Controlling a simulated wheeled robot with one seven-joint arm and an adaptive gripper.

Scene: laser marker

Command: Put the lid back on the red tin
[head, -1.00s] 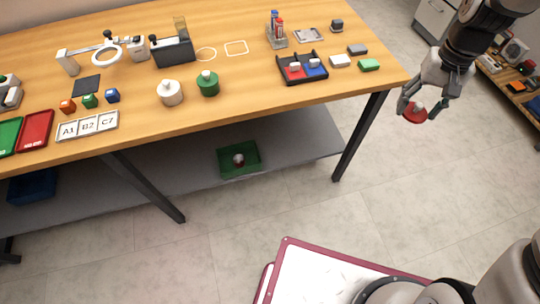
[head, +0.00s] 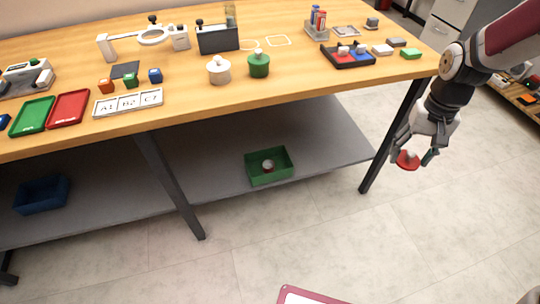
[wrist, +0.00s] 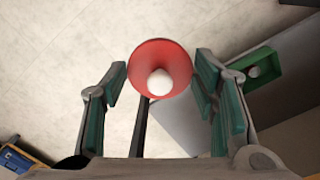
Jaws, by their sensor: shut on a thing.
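My gripper (head: 412,158) is shut on a red round lid (head: 408,160) with a pale knob, held in the air beyond the table's right front leg. In the wrist view the lid (wrist: 160,52) lies between the two fingers, knob towards the camera. A small red thing with a white top (head: 268,166) sits in a green open bin (head: 284,173) on the lower shelf; I cannot tell whether it is the red tin. The bin also shows in the wrist view (wrist: 266,82), right of the fingers. No other red tin is clear.
On the wooden table (head: 215,105) stand a white lidded pot (head: 219,72) and a green one (head: 259,66). The grey shelf (head: 220,190) has free room around the bin. A table leg (head: 400,130) stands left of my gripper.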

